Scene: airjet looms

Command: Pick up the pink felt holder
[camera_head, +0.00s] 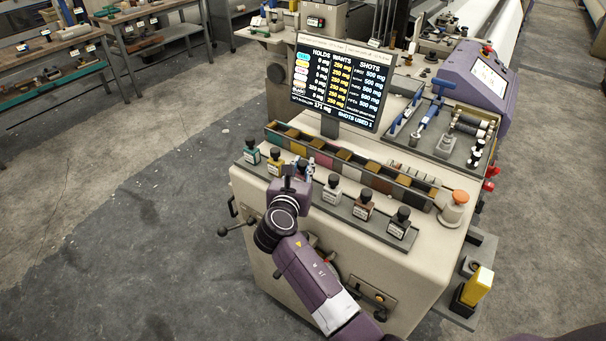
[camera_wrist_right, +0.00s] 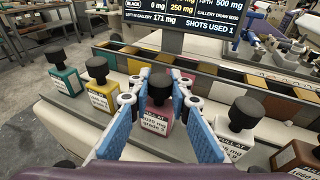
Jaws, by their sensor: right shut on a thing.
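The pink felt holder, a small pink bottle-like block with a black knob and a white label (camera_wrist_right: 155,119), stands upright on the pale front ledge in the right wrist view. My right gripper (camera_wrist_right: 158,104) has its blue-padded fingers on either side of it, shut on it. In the head view my right gripper (camera_head: 301,170) reaches down to the row of holders, and its wrist hides most of the pink one. I cannot tell any gap under the holder. My left gripper is not in view.
Teal (camera_head: 251,152) and yellow (camera_head: 275,162) holders stand left of the gripper; white (camera_head: 331,190), brown (camera_head: 362,207) and another dark-knobbed one (camera_head: 399,223) stand right. A compartmented tray (camera_head: 395,188) lies behind, below a screen (camera_head: 338,84). Open floor lies left.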

